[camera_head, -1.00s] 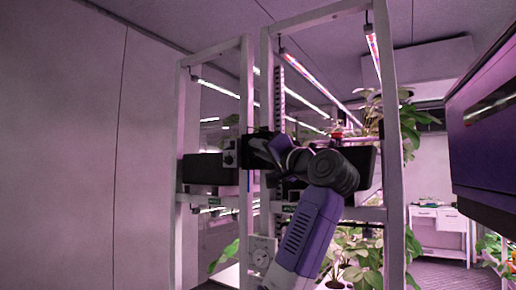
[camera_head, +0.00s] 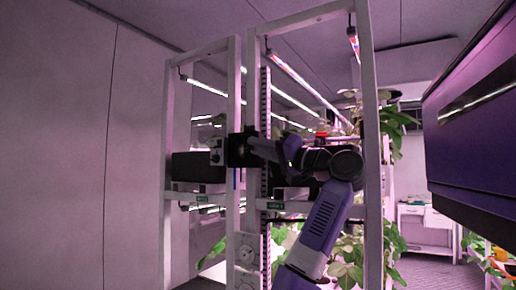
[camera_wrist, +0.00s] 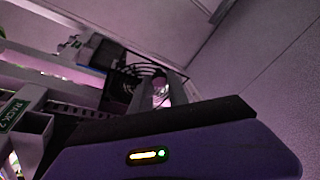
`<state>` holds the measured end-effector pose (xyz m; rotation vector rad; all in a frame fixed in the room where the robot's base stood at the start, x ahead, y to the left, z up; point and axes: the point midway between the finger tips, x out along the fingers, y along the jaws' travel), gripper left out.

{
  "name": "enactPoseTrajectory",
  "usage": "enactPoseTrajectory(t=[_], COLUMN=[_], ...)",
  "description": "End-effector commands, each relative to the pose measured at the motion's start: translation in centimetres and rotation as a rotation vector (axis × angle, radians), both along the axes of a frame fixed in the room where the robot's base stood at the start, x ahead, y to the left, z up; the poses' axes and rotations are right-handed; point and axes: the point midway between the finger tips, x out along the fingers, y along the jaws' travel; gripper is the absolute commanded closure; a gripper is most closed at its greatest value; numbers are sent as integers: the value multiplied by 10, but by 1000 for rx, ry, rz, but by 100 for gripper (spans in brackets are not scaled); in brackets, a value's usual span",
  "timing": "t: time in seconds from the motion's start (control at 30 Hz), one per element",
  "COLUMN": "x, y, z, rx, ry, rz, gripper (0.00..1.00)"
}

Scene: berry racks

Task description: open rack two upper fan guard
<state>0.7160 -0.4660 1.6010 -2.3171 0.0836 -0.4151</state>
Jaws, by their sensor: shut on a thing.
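My arm reaches across the front of a white-framed rack in the head view. My gripper (camera_head: 236,150) is at the rack's upper level, beside a white upright. It is shut on a dark piece there, which appears to be the upper fan guard (camera_head: 245,141); the jaws' contact is too dark and small to make out. A grey box with a dial (camera_head: 217,151) is just left of it. In the wrist view, a green rack label (camera_wrist: 12,110) shows at the left, and dark curved wires or grille bars (camera_wrist: 130,76) show beyond my dark wrist housing.
White uprights (camera_head: 372,150) stand close around my arm. Plants (camera_head: 352,255) fill the lower shelf at right. A large dark cabinet (camera_head: 475,120) juts in at the right. A plain wall (camera_head: 60,150) is at the left. A white desk (camera_head: 425,220) stands far back.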

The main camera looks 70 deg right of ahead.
Motion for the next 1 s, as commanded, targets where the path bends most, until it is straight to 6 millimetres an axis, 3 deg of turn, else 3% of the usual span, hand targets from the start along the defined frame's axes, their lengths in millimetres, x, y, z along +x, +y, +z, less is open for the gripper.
enactPoseTrajectory(t=[0.1, 0.13, 0.23, 0.63, 1.0], x=[1, 1, 1, -6, -59], y=[0, 0, 0, 1, 11], z=[1, 1, 1, -2, -18], rx=[0, 0, 0, 0, 0], ry=[1, 1, 0, -1, -1], rz=[1, 1, 0, -2, -3], gripper=[100, 76, 58, 58, 58])
